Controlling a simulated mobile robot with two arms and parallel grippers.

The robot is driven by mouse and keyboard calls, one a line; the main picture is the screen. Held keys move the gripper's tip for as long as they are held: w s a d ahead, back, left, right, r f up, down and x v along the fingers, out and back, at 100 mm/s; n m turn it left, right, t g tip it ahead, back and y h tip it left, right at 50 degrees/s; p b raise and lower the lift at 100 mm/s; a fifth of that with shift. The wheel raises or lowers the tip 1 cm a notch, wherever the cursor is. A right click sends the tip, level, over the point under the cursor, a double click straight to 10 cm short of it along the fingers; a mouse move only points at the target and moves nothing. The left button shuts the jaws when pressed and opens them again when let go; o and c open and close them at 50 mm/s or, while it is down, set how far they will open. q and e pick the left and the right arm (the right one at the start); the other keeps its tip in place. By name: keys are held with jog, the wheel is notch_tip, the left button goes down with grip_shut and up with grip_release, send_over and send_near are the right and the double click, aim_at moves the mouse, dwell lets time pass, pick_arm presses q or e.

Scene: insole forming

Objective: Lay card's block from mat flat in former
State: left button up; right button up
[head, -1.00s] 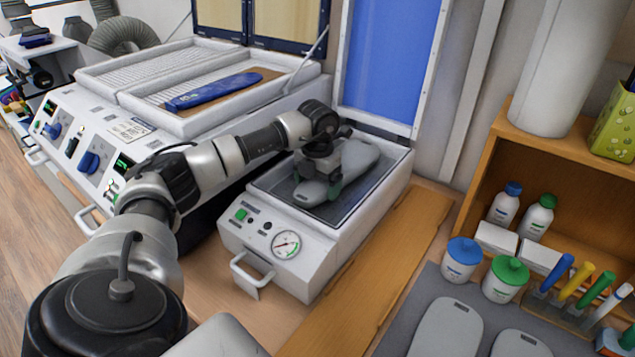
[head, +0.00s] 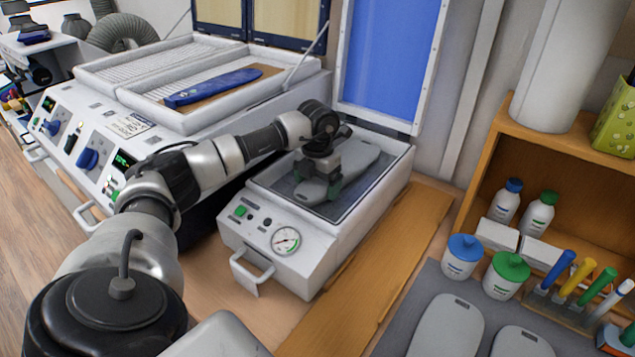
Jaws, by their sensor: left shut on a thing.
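The former (head: 300,240) is a white box with a gauge, a front handle and a blue-lined lid (head: 392,50) standing open at its back. A grey insole-shaped block (head: 358,158) lies in its dark bed. My left gripper (head: 322,185) is over the bed, shut on this block near its middle. The block looks flat in the bed; whether its underside touches is hidden. The dark grey mat (head: 400,318) at the lower right holds two more grey blocks, one (head: 447,325) and another (head: 520,343). The card is not clearly visible. My right gripper is not in view.
A white heater unit (head: 110,130) with a blue insole (head: 212,88) on its open tray stands left of the former. A bare wooden strip (head: 385,255) runs between former and mat.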

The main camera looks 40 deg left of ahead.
pick_arm(q)
jog(key=shift+r, duration=0.1)
jog(key=o, duration=1)
notch_tip(320, 180, up, 9)
jog(key=shift+r+b, duration=0.2)
jog(key=shift+b, duration=0.65)
jog(key=shift+r, duration=0.7)
